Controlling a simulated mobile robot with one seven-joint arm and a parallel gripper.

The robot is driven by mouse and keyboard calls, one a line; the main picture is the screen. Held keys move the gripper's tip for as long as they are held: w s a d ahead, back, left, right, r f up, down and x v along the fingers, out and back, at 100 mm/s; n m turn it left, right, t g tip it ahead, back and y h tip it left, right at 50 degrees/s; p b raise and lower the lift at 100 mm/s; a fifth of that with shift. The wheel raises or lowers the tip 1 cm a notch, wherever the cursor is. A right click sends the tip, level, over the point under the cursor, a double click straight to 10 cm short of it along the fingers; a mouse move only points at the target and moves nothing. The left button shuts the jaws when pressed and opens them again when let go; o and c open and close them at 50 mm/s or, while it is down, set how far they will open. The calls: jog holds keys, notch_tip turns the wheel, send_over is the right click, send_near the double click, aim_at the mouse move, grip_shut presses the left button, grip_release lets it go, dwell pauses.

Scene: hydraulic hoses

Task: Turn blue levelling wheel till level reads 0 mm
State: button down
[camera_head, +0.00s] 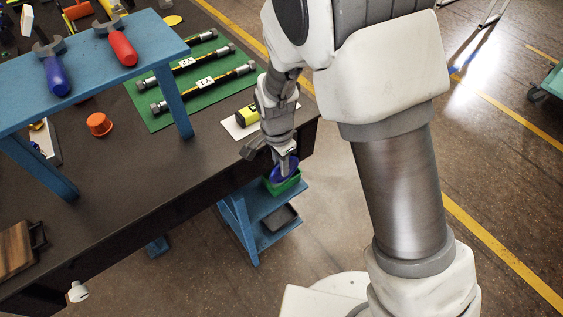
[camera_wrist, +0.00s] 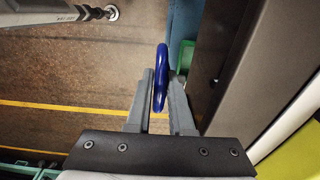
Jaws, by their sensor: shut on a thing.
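The blue levelling wheel (camera_head: 287,170) is at the table's right front corner, partly hidden by my gripper (camera_head: 284,160). In the wrist view the blue wheel (camera_wrist: 160,75) shows nearly edge-on as a narrow upright ring. The two grey fingers of my gripper (camera_wrist: 162,80) stand on either side of its rim, shut on it. A yellow and black device (camera_head: 247,115), possibly the level, lies on a white plate on the table near that corner. Its reading is too small to make out.
A green bin (camera_head: 284,187) sits just below the wheel on a blue side stand (camera_head: 240,225). A dark tray (camera_head: 280,217) is lower on it. Hoses lie on a green mat (camera_head: 160,118). A blue shelf (camera_head: 80,65) holds two wrenches. Open floor lies to the right.

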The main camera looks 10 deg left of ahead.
jog(key=shift+s+a+f+t+h+p, duration=0.2)
jog(key=shift+s+t+h+p, duration=0.2)
jog(key=shift+t+h, duration=0.35)
jog(key=shift+w+t, duration=0.1)
jog(key=shift+t, duration=0.15)
jog(key=c, duration=1.1)
grip_release()
jog(key=shift+r, duration=0.15)
jog(key=p+v, duration=0.3)
jog(key=v, duration=1.4)
jog(key=shift+a+r+p, duration=0.1)
jog(key=shift+a+p, duration=0.05)
jog(key=shift+p, duration=0.15)
